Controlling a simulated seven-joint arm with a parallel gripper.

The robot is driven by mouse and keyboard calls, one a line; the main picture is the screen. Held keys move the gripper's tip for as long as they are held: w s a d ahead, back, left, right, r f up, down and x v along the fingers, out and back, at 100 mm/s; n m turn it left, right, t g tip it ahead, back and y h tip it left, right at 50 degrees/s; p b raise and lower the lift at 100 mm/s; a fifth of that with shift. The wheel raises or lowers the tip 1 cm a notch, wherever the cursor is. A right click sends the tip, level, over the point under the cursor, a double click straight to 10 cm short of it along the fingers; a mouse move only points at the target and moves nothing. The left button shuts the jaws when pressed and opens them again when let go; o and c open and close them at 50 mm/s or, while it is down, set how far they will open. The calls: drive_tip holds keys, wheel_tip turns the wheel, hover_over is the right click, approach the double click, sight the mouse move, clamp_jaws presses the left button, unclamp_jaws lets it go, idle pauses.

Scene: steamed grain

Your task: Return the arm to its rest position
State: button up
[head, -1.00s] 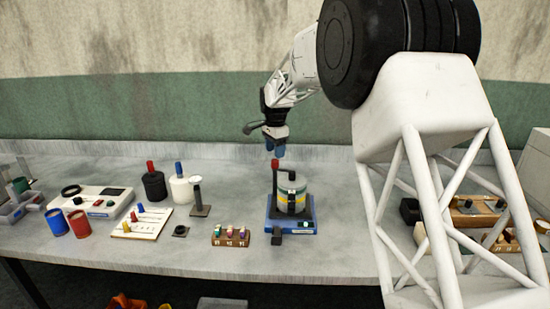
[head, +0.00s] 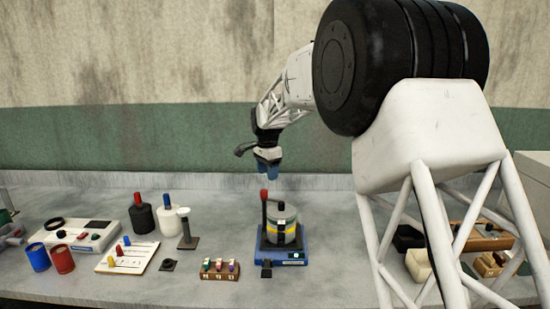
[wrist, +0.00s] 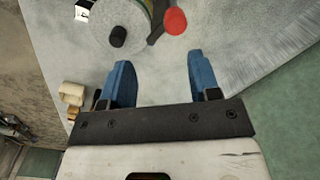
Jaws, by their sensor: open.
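My gripper (head: 267,170) hangs above and behind the grey cylindrical steamer (head: 283,223) in the head view, well clear of it. In the wrist view my gripper (wrist: 160,85) shows two blue fingers spread wide apart with nothing between them. The steamer stands upright on a blue base (head: 266,259) and has a yellow band. A red-topped lever (head: 264,193) rises on its left side. In the wrist view the lever's red knob (wrist: 175,21) and part of the steamer's round top (wrist: 105,25) lie beyond the fingertips, apart from them.
Left on the bench are a black bottle (head: 141,218), a white bottle (head: 167,212), a blue cup (head: 38,257), a red cup (head: 62,259) and a white panel (head: 128,257). A small brown rack (head: 219,270) stands front centre. A wooden tray (head: 487,237) lies right. Air around my gripper is clear.

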drive_tip(key=s+d+r+n, duration=0.25)
drive_tip(key=s+d, duration=0.25)
drive_tip(key=s, duration=0.4)
drive_tip(key=s+d+r+n+t, duration=0.1)
drive_tip(key=s+d+r, duration=0.3)
drive_tip(key=s, duration=0.6)
drive_tip(key=s+d+r+n, duration=0.2)
drive_tip(key=s+d, duration=0.4)
drive_tip(key=s, duration=0.3)
drive_tip(key=s+d+f+n, duration=0.1)
drive_tip(key=s+d+f, duration=0.1)
drive_tip(key=s, duration=0.7)
drive_tip(key=s+d+f+n+t, duration=0.1)
drive_tip(key=s+f, duration=0.3)
drive_tip(key=s, duration=0.6)
drive_tip(key=s+d+f+n, duration=0.3)
drive_tip(key=s+d, duration=0.1)
drive_tip(key=s, duration=0.6)
drive_tip(key=shift+t, duration=0.3)
